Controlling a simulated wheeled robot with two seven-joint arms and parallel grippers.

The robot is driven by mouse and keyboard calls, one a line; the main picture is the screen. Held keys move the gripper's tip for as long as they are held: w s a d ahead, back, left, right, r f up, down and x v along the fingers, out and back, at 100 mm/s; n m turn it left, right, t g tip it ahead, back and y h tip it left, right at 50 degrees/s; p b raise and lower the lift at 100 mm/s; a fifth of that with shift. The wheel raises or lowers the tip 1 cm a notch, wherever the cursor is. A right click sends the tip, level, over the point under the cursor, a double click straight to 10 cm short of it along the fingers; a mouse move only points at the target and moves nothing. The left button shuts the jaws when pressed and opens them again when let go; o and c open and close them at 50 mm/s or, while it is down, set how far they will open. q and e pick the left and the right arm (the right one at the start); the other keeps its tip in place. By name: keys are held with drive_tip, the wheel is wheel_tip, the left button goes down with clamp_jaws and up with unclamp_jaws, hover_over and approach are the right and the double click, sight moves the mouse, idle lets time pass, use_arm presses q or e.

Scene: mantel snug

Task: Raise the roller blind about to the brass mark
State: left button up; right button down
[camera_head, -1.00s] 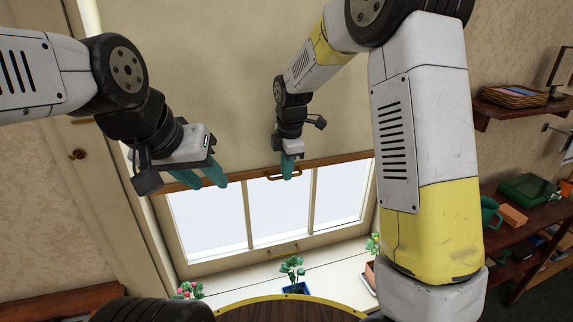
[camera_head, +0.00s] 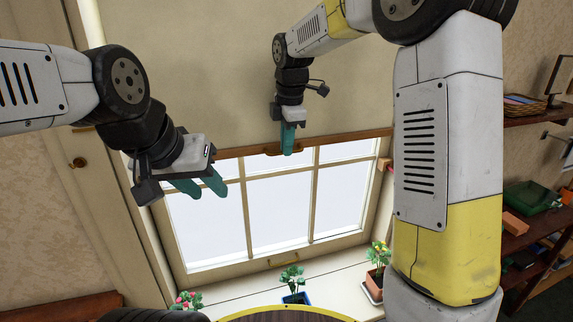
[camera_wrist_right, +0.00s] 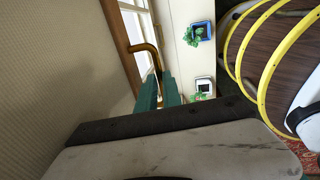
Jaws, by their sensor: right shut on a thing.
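The cream roller blind (camera_head: 210,60) covers the upper window, and its wooden bottom bar (camera_head: 345,138) runs across above the bare panes. My right gripper (camera_head: 288,142) is at the middle of this bar.
Potted plants stand on the white sill (camera_head: 235,298), including a blue pot (camera_head: 295,298) and a terracotta pot (camera_head: 374,284). Shelves (camera_head: 513,222) stand at the right.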

wheel_tip(320, 180, up, 13)
drive_tip(key=shift+f, duration=0.15)
drive_tip(key=c, duration=1.5)
unclamp_jaws()
wheel_tip(320, 180, up, 8)
drive_tip(key=s, duration=0.1)
drive_tip(key=shift+s+d+f, duration=0.15)
drive_tip(key=shift+d+f, duration=0.05)
